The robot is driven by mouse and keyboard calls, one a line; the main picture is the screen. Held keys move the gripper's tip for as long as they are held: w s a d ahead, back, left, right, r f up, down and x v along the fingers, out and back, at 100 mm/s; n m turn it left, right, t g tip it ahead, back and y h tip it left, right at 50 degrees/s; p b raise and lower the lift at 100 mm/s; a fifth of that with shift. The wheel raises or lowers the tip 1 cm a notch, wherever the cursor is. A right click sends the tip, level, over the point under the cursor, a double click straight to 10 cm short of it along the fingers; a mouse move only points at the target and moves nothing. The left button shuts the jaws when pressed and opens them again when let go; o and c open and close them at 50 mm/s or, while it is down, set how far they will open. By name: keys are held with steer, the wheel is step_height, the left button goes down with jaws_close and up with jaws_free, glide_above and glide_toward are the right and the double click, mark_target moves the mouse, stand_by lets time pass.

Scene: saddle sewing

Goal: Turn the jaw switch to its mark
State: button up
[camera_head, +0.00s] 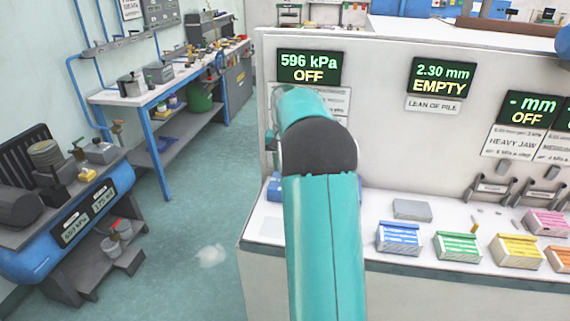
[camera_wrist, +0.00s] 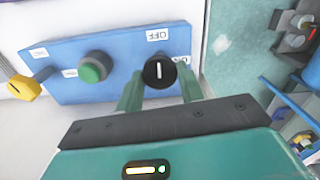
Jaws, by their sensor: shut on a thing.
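In the wrist view, a round black switch knob (camera_wrist: 159,73) with a white pointer line sits on a blue panel (camera_wrist: 122,32). The line points towards a label (camera_wrist: 157,35) that reads OFF, seen turned over. A second label (camera_wrist: 184,60), partly hidden, stands to the right of the knob. My gripper (camera_wrist: 160,82) has its two teal fingers on either side of the knob and is shut on it. In the head view my arm hides the gripper and the knob; a blue part of the panel (camera_head: 274,188) shows at its left.
In the head view, a display (camera_head: 310,67) reads 596 kPa OFF. Another display (camera_head: 529,112) reads OFF above a HEAVY JAW card. Coloured boxes stand along the bench (camera_head: 380,265).

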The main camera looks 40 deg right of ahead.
steer(key=shift+r, duration=0.1)
steer(key=o, duration=1)
step_height(320, 180, up, 14)
stand_by(0.5)
